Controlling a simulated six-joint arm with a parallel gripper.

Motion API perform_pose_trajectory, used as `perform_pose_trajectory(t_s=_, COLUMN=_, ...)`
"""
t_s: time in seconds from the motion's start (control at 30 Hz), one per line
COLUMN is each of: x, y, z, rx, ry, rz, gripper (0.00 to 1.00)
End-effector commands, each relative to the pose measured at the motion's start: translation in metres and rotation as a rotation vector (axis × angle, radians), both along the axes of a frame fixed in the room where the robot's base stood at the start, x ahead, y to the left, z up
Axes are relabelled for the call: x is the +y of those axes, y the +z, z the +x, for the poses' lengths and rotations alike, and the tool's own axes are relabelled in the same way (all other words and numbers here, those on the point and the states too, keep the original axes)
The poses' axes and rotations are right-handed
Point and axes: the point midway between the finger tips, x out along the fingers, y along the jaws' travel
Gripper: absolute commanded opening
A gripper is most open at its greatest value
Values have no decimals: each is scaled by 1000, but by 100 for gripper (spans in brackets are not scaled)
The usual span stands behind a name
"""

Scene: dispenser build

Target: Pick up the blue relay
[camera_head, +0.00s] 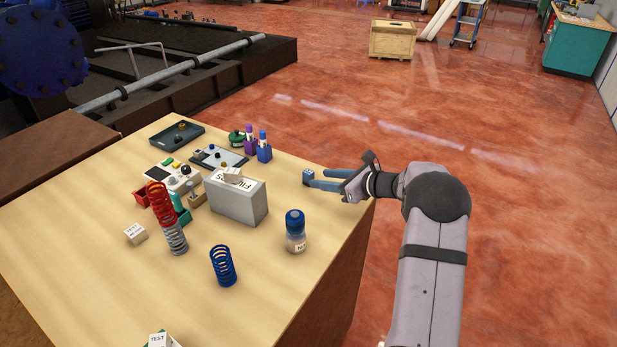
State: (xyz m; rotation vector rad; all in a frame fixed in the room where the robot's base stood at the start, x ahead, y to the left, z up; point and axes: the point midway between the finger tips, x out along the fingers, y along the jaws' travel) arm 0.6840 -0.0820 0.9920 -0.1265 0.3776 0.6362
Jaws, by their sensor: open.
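A small dark blue block with a pale marking, which looks like the blue relay (307,176), sits near the table's right edge. My gripper (314,179) reaches in from the right, low over the table, with its blue-grey fingers pointing left. The fingers are open and their tips are right at the block. I cannot tell whether the block is between them or just beyond them, or whether they touch it. Part of the block is hidden by the fingertips.
On the wooden table (90,230), a grey box (238,203) stands left of my gripper, and a blue-capped bottle (295,232) stands nearer. Blue and purple bottles (257,147) stand behind. A red spring (160,203) and a blue spring (222,266) stand left. The table's right edge is close.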

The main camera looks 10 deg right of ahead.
Motion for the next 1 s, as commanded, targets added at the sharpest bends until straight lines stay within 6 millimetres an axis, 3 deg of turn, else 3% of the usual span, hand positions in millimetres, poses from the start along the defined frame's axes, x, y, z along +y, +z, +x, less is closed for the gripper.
perform_pose_trajectory(t_s=0.4, x=26, y=-13, z=33, rx=1, ry=3, rz=0, gripper=41)
perform_pose_trajectory(t_s=0.73, x=28, y=-17, z=36, rx=0, ry=1, rz=0, gripper=41)
perform_pose_trajectory(t_s=0.77, x=28, y=-17, z=36, rx=0, ry=1, rz=0, gripper=38)
perform_pose_trajectory(t_s=0.9, x=28, y=-17, z=36, rx=1, ry=1, rz=0, gripper=5)
perform_pose_trajectory(t_s=0.93, x=28, y=-17, z=36, rx=1, ry=1, rz=0, gripper=0)
perform_pose_trajectory(t_s=1.0, x=28, y=-16, z=36, rx=0, ry=1, rz=0, gripper=0)
